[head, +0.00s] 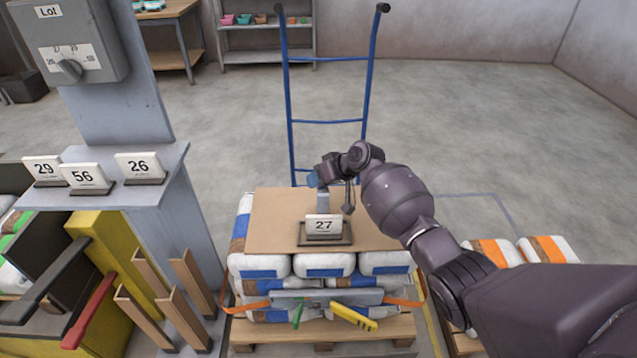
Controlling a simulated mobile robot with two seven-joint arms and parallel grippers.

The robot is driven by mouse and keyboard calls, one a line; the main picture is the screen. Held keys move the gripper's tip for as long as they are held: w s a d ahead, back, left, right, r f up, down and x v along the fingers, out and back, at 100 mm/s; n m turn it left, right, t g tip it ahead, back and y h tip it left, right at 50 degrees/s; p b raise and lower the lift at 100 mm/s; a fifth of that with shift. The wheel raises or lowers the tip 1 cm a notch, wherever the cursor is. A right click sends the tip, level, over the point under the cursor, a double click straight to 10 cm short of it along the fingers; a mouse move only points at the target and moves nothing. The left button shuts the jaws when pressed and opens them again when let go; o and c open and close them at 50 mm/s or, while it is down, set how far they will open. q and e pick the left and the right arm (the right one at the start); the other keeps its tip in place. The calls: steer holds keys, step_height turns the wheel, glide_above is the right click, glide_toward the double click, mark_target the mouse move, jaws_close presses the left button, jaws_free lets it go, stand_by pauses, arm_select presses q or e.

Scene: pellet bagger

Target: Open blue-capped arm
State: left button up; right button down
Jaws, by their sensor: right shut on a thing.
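A small blue cap (312,180) shows at the fingertips of my right gripper (322,178), which is shut on it, above the cardboard sheet on the bag stack. I take this to be the blue-capped arm; a short grey upright piece (322,200) shows just below it. The fingers hide most of the held part, so how far it is swung cannot be told. A number 27 card (323,225) stands on a dark base directly in front. My left gripper is not in view.
The cardboard sheet (275,215) tops blue-banded bags on a wooden pallet (270,332), with an orange strap (247,308), a green handle (297,314) and a yellow handle (353,317) in front. A blue hand truck (327,122) stands behind. A grey post (190,240) rises left.

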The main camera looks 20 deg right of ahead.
steer(key=w+f+g+b, duration=0.1)
steer(key=w+f+m+g+b, duration=0.1)
steer(key=shift+w+d+f+g, duration=0.15)
steer(key=shift+d+f+g, duration=0.2)
steer(key=shift+g, duration=0.05)
steer(key=shift+w+d+f+m+g+y+b, duration=0.1)
steer(key=shift+w+f+m+g+y+b, duration=0.2)
steer(key=shift+f+m+g+y+b, duration=0.25)
steer(key=shift+w+g+b, duration=0.15)
steer(key=shift+g+b, duration=0.1)
steer(key=shift+b, duration=0.15)
steer(key=shift+w+d+f, duration=0.1)
steer(key=shift+f, duration=0.05)
steer(key=c, duration=0.9)
jaws_free()
